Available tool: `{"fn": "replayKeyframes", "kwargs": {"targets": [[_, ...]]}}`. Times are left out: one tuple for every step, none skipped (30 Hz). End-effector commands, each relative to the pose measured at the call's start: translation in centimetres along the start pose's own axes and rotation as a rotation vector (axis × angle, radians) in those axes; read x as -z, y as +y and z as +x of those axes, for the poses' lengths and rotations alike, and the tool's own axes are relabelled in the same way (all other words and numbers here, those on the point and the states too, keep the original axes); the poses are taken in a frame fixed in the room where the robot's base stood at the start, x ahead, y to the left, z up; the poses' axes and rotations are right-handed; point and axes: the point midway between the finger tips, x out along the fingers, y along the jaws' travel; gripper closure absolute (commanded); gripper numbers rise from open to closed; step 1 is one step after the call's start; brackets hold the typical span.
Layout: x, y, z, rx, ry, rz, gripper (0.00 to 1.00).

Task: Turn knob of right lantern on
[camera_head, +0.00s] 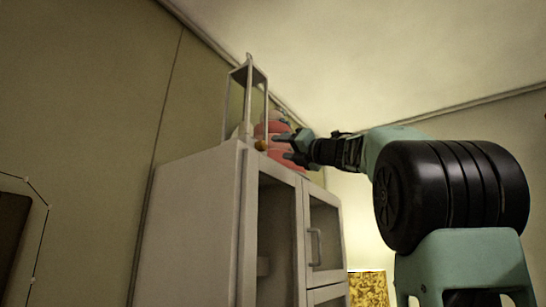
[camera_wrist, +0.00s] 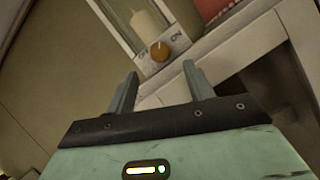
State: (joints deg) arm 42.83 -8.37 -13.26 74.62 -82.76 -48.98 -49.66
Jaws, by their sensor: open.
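A white-framed lantern (camera_head: 230,100) stands on top of a tall white cabinet, upright. Its orange knob (camera_head: 261,145) is low on the front. In the wrist view the knob (camera_wrist: 159,51) sits on the lantern's base (camera_wrist: 146,66), below a cream candle (camera_wrist: 149,30); "ON" is readable right of the knob, and the left lettering is too small to read surely. My gripper (camera_head: 283,147) is open and empty just right of the knob. In the wrist view the fingertips (camera_wrist: 160,76) point at the knob from either side, apart from it. Only one lantern shows.
The white cabinet (camera_head: 190,200) has a shelf opening and a handled door. A red rounded object (camera_head: 283,160) stands behind my fingers on the cabinet top; it also shows in the wrist view (camera_wrist: 212,8). A yellow patterned object (camera_head: 368,288) is low at right.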

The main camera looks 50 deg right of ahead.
Motion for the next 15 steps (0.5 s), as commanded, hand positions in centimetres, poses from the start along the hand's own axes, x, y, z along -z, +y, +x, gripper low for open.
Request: {"fn": "replayKeyframes", "kwargs": {"targets": [[0.5,-0.3,-1.6,0.002,-0.003,-0.003,0.47],[0.5,-0.3,-2.4,0.002,-0.003,-0.002,0.47],[0.5,-0.3,-3.3,0.002,-0.004,-0.002,0.47],[0.5,-0.3,-4.0,0.002,-0.004,-0.003,0.47],[0.5,-0.3,-4.7,0.001,-0.003,-0.002,0.47],[0.5,-0.3,-5.5,0.002,-0.003,-0.002,0.47],[0.4,-0.2,-6.1,0.001,-0.003,-0.003,0.47],[0.4,-0.2,-6.7,0.001,-0.003,-0.002,0.47],[0.4,-0.2,-7.4,0.001,-0.002,-0.001,0.47],[0.4,-0.2,-7.9,0.001,-0.002,-0.001,0.47],[0.3,-0.2,-8.3,0.001,-0.002,-0.001,0.47],[0.3,-0.2,-8.8,0.001,-0.002,-0.001,0.47],[0.2,-0.1,-9.2,0.001,-0.002,-0.001,0.47],[0.2,-0.1,-9.5,0.001,-0.002,-0.001,0.47],[0.1,-0.1,-9.8,0.001,-0.002,0.000,0.47]]}}
